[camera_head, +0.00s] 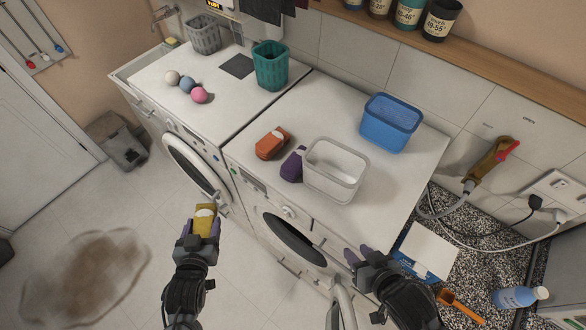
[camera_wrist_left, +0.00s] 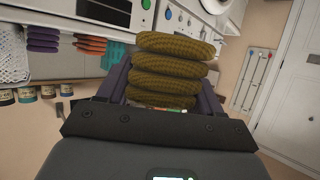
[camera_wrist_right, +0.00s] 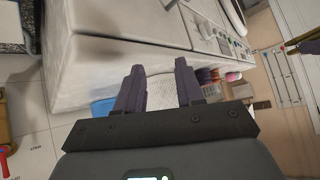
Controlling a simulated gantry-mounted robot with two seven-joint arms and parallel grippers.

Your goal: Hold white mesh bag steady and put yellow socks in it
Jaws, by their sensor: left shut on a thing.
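The yellow socks (camera_head: 205,214) are a folded bundle between the fingers of my left gripper (camera_head: 206,226), held over the floor in front of the washing machines. The left wrist view shows the bundle (camera_wrist_left: 172,70) as stacked ribbed folds between the purple fingers. The white mesh bag (camera_head: 336,183) stands upright and open-topped on the right machine, like a squared basket. My right gripper (camera_head: 365,260) is in front of that machine, below and right of the bag, apart from it. In the right wrist view its fingers are spread and empty, with white mesh (camera_wrist_right: 160,92) behind the gap.
Orange socks (camera_head: 272,142) and purple socks (camera_head: 293,165) lie left of the bag. A blue bin (camera_head: 390,122) stands behind it. The left machine holds a teal basket (camera_head: 270,67), a grey basket (camera_head: 203,34) and several balls. The front right of the right machine's top is clear.

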